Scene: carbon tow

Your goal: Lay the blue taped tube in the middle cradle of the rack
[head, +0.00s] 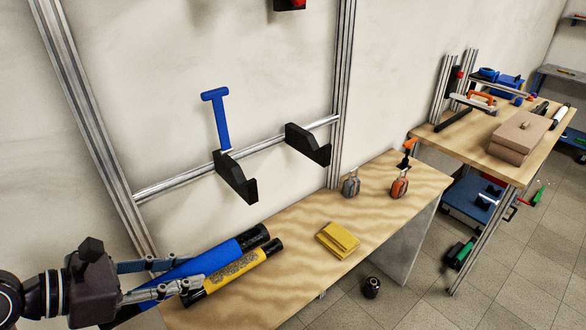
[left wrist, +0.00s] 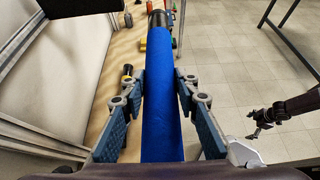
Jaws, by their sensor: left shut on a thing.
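The blue taped tube (head: 196,265) has a black far end and lies low along the bench, beside a yellow tube (head: 238,270). My left gripper (head: 165,277) is shut on the blue tube. In the left wrist view the blue tube (left wrist: 161,100) runs straight away between the fingers (left wrist: 160,92). The rack is a metal frame; its crossbar (head: 172,185) carries two black cradle arms, one at left (head: 236,180) and one at right (head: 309,146). A blue T-shaped piece (head: 219,118) stands up at the left arm. My right gripper (left wrist: 262,118) shows small in the left wrist view; its jaws are unclear.
A yellow block (head: 337,240) and two small tools (head: 351,184) (head: 399,186) are on the wooden bench (head: 300,235). A dark round object (head: 371,287) is on the floor below. A second bench (head: 480,140) stands at right. The space before the cradle arms looks clear.

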